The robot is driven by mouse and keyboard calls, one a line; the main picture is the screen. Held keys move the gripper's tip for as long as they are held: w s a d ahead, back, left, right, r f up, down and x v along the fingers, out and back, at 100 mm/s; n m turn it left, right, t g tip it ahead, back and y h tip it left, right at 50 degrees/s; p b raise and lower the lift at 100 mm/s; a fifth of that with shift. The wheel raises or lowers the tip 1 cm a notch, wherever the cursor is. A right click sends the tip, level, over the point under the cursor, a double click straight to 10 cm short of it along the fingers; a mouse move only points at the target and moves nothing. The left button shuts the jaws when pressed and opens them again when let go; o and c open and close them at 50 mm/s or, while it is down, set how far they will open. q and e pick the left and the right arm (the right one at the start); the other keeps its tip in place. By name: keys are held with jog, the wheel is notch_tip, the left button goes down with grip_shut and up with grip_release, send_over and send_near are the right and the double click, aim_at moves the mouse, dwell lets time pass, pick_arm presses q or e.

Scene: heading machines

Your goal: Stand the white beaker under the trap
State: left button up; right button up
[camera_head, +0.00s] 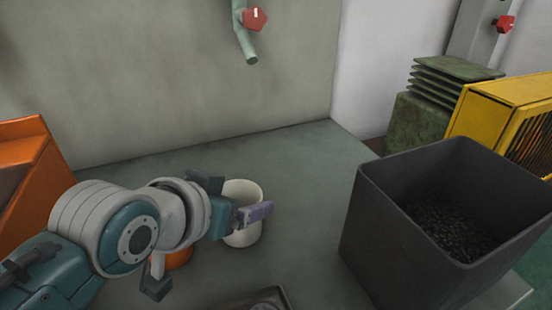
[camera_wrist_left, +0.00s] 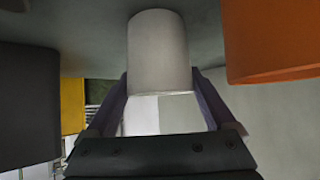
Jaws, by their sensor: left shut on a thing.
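The white beaker (camera_head: 243,190) is upright on or just above the grey bench, left of the middle in the head view; I cannot tell whether it touches. My left gripper (camera_head: 246,212) is shut on it, one purple finger across its near side. In the left wrist view the beaker (camera_wrist_left: 158,45) sits between both fingers (camera_wrist_left: 160,82). A pale green pipe (camera_head: 248,42) with a red handle (camera_head: 255,18), which looks like the trap, comes down at the back wall. Its bent open end hangs above the bench, up from the beaker in the picture. My right gripper is out of view.
An orange container (camera_head: 178,259) stands close by, partly hidden by my left wrist. A large dark bin (camera_head: 385,235) of dark bits stands right, an orange machine (camera_head: 30,180) left. A dark flat object (camera_head: 255,300) shows at the bottom edge. The bench (camera_head: 310,160) below the pipe is clear.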

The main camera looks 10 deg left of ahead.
pick_arm(q)
jog(key=shift+c, duration=0.6)
